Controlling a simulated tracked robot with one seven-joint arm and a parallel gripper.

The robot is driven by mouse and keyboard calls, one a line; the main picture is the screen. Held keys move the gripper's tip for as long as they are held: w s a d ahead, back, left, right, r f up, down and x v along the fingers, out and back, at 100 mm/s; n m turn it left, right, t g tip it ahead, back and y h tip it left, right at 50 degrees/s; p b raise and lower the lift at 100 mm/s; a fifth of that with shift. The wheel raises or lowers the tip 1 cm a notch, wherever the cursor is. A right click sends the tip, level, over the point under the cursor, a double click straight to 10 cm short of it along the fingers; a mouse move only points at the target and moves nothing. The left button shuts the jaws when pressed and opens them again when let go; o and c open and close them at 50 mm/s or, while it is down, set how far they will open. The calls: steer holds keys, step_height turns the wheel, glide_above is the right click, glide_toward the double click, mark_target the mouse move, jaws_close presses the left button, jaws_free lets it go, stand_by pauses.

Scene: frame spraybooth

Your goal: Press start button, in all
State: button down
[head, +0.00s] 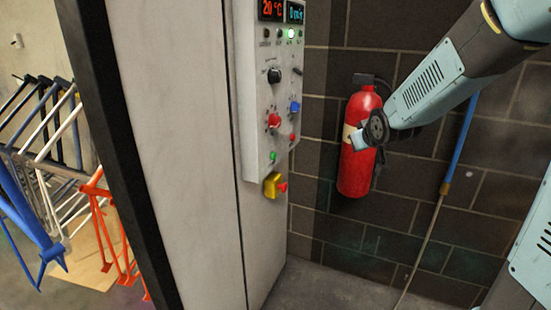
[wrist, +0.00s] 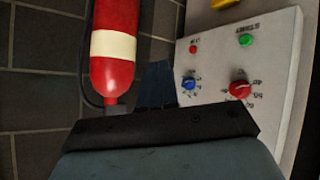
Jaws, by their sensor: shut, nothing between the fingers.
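The green start button (head: 272,156) sits low on the front of the grey control panel (head: 255,100). In the wrist view the green button (wrist: 246,40) is at the upper right, beside the word START, which appears upside down. My gripper (head: 358,141) is right of the panel in the head view, in front of the fire extinguisher and apart from the button. In the wrist view my gripper's dark fingers (wrist: 160,82) are shut and empty, left of the panel (wrist: 213,60).
A red fire extinguisher (head: 357,175) hangs on the dark block wall behind my gripper. A yellow and red emergency switch (head: 272,186) is below the panel. Red (head: 273,121) and blue (head: 295,107) knobs stick out above the button. Painted frames (head: 45,170) hang at the left.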

mark_target(273, 156)
steer(key=w+a+f+n+t+y, duration=0.2)
steer(key=w+a+f+n+y, duration=0.3)
steer(key=w+a+f, duration=0.6)
step_height(273, 156, down, 2)
steer(key=shift+a+f+n, duration=0.1)
steer(key=shift+a+n, duration=0.3)
steer(key=shift+a, duration=0.75)
steer(key=shift+w+a, duration=0.1)
steer(key=shift+a, duration=0.05)
steer(key=w+a, duration=0.3)
steer(key=a, duration=0.5)
steer(key=shift+a, duration=0.1)
stand_by(1.0)
steer(key=shift+w+a, duration=0.15)
steer(key=shift+a, duration=0.15)
